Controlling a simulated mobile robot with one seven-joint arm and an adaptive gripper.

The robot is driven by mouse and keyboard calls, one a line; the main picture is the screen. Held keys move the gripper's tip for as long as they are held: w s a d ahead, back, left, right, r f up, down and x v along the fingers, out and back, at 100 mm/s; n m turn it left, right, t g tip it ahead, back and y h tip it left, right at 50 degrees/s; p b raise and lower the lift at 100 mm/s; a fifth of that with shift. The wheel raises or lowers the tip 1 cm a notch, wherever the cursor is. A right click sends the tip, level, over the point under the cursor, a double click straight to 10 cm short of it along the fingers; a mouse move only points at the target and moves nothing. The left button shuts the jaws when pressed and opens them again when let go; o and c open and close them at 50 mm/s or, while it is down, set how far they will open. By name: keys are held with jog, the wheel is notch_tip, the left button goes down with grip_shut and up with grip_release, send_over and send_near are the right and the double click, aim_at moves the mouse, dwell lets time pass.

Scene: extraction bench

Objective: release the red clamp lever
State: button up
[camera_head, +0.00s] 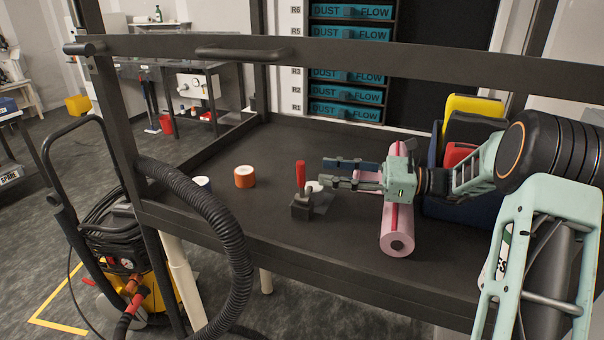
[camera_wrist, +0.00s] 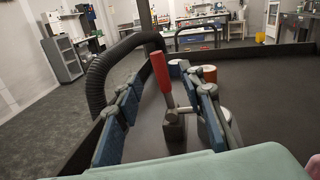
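The red clamp lever (camera_head: 301,176) stands nearly upright on a small dark clamp base (camera_head: 302,207) on the black bench. In the wrist view the red lever (camera_wrist: 160,72) leans a little to the left above its base (camera_wrist: 175,128) and appears between my two fingers. My gripper (camera_head: 325,172) is open, with its blue-padded fingers pointing left toward the lever. In the head view the fingertips end just right of the lever. I see no contact between the fingers and the lever.
A white roll (camera_head: 315,186) sits beside the clamp. An orange-sided roll (camera_head: 244,176) and a blue one (camera_head: 202,184) stand further left. A pink roll (camera_head: 398,243) lies under my wrist. A black hose (camera_head: 225,240) loops over the bench's left front edge; a dark rail (camera_head: 300,49) crosses above.

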aim_at(301, 186)
jog(key=a, duration=0.2)
jog(key=a+f, duration=0.1)
jog(key=a, duration=0.2)
jog(key=shift+w+a+f+p, duration=0.15)
jog(key=shift+w+a+p, duration=0.15)
jog(key=shift+w, duration=0.05)
jog(key=shift+w+a, duration=0.2)
jog(key=shift+a, duration=0.7)
grip_shut()
